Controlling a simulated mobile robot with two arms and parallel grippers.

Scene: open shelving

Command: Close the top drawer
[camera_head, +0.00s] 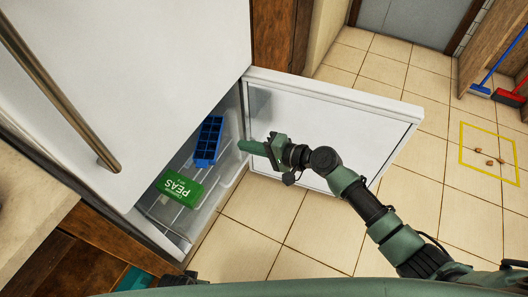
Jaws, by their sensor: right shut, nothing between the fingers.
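No top drawer can be clearly made out. A white fridge-like cabinet has an open lower compartment (172,222). Its white door (335,105) is swung out to the right. A blue ice tray (208,141) and a green peas package (180,189) lie inside on what looks like a wire rack. My right gripper (250,147) is shut and empty, at the opening between the compartment and the open door's inner face; contact cannot be told.
A closed white upper panel with a long metal handle (60,90) is at upper left. Tiled floor (270,215) is clear below the door. A yellow floor outline (460,147) with small brown pieces and a red broom (508,97) are at right.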

